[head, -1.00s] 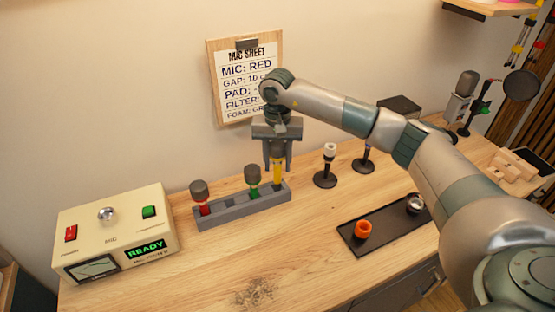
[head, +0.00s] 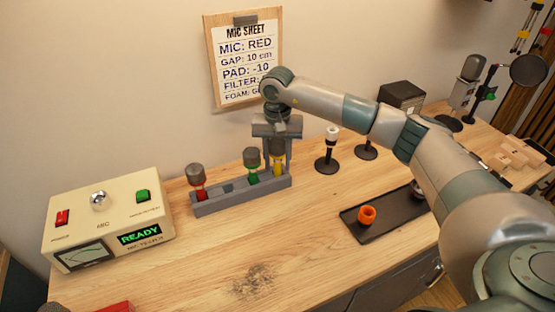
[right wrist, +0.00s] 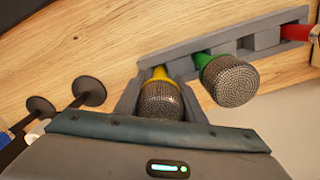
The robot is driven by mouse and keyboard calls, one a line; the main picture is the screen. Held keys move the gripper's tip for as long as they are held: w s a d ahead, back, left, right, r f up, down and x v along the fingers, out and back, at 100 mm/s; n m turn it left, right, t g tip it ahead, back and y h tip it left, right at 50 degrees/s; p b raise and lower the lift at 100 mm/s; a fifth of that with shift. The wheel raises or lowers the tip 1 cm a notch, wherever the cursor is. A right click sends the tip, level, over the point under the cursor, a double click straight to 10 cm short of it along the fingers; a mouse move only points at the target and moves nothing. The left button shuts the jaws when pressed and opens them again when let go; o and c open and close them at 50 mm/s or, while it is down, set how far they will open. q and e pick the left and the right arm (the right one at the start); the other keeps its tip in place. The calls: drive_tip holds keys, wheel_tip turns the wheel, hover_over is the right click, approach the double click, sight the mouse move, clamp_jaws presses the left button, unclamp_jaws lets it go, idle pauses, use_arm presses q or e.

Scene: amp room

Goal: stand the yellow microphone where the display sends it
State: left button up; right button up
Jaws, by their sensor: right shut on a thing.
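The yellow microphone (head: 278,170) stands in the right end slot of the grey rack (head: 215,207), its lower end hidden in the slot. My right gripper (head: 277,160) points down from above and is shut on it. In the right wrist view the microphone's mesh head (right wrist: 160,101) sits between the fingers, with some yellow body behind it. My left gripper is not in view.
A green microphone (head: 252,170) and a red microphone (head: 198,185) stand in the rack, with an empty slot between them. A black tray (head: 382,226) holds an orange ring (head: 367,214). A dark stand (head: 326,163) stands right of the rack.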

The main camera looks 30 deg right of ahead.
drive_tip(key=shift+f, duration=0.15)
drive_tip(key=o, duration=1.5)
drive_tip(key=shift+c, duration=0.2)
